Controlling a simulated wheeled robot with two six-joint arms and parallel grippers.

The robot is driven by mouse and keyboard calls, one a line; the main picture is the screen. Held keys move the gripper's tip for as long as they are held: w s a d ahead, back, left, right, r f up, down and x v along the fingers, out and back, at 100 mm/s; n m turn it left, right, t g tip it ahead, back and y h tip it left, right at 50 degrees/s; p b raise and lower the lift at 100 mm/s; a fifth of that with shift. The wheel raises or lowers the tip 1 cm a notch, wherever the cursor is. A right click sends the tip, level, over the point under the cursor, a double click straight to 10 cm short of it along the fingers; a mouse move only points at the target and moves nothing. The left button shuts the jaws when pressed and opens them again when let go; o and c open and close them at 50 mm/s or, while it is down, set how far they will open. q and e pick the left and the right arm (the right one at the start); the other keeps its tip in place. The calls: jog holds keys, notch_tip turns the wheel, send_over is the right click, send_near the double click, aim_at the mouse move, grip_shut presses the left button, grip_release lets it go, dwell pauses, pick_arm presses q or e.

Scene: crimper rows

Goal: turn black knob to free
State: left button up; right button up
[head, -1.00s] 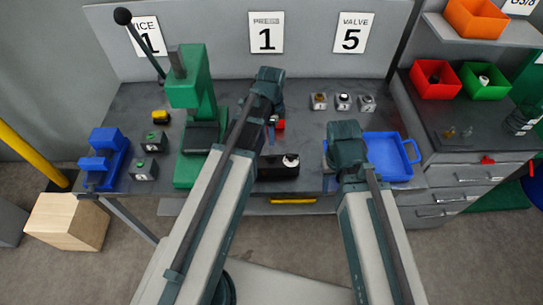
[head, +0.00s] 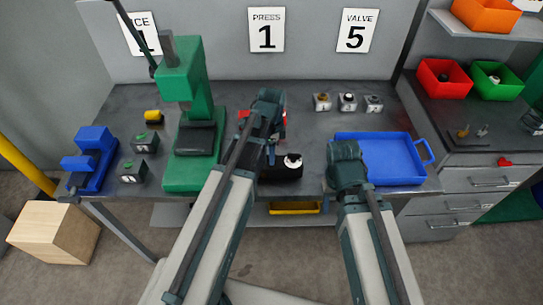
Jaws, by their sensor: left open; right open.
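A black block (head: 281,173) lies near the front of the bench, with a round white and black knob (head: 293,161) on top. I cannot tell for sure whether this is the task's black knob, and no "free" mark is readable. My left gripper (head: 271,152) points down just behind and left of that knob, open, apparently empty; its wrist partly covers a red object (head: 283,117). My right gripper (head: 334,184) is open at the near left corner of the blue tray (head: 424,150), its fingers mostly hidden by its wrist.
Three small blocks with knobs (head: 347,102) stand at the back right. A green press (head: 190,175) stands left of my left arm. Further left are a blue fixture (head: 90,158), two dark boxes (head: 133,172) and a yellow-black piece (head: 153,117). Red (head: 432,79) and green bins are at right.

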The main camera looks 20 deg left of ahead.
pick_arm(q)
jog(key=shift+c, duration=0.3)
grip_shut()
jog(key=shift+n, duration=0.3)
jog(key=n, duration=0.3)
jog(key=shift+n, duration=0.3)
jog(key=n, duration=0.4)
jog(key=shift+n, duration=0.3)
jog(key=n, duration=0.4)
jog(key=shift+n, duration=2.5)
